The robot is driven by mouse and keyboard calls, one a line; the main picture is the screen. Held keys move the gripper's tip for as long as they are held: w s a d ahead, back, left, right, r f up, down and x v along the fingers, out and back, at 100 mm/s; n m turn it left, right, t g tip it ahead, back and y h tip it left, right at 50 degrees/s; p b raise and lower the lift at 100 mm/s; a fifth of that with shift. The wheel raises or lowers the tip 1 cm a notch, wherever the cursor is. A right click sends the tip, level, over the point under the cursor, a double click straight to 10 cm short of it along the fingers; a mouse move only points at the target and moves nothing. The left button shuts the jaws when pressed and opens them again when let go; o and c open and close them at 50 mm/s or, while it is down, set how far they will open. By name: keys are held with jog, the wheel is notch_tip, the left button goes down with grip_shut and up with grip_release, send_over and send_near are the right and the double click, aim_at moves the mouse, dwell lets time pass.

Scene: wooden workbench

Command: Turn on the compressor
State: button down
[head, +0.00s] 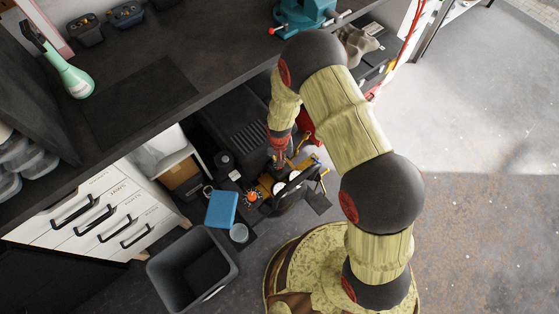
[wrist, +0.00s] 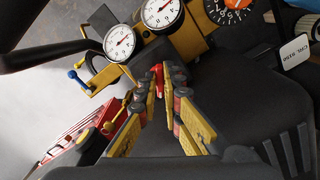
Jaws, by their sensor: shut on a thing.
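The compressor (head: 240,125) is a dark, vented machine on the floor under the workbench. In the wrist view, its dark housing (wrist: 250,100) lies beneath my gripper. Two white round gauges (wrist: 119,43) and a yellow fitting (wrist: 192,40) sit on it, with an orange-and-black dial (wrist: 228,10) beside them. My gripper (wrist: 158,88) is over the housing, its fingertips closed around a small red part (wrist: 157,74) just below the gauges. In the head view my gripper (head: 281,158) is small and partly lost against the dark machine.
The black workbench top (head: 190,60) overhangs the machine. A grey bin (head: 192,272), a blue box (head: 222,209) and white drawers (head: 92,215) stand to the left. In the wrist view, a red tool-like object (wrist: 75,135) lies at lower left. Open floor (head: 480,200) is at right.

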jog(key=m+p, duration=0.1)
jog(key=m, duration=0.4)
jog(key=shift+a+m, duration=0.1)
jog(key=shift+m, duration=0.2)
jog(key=m+p, duration=0.1)
jog(key=m, duration=0.4)
jog(key=shift+w+a+m, duration=0.1)
jog(key=shift+m, duration=0.2)
jog(key=c, duration=2)
grip_release()
jog(key=shift+o, duration=0.2)
jog(key=shift+r, duration=0.1)
notch_tip(320, 180, up, 12)
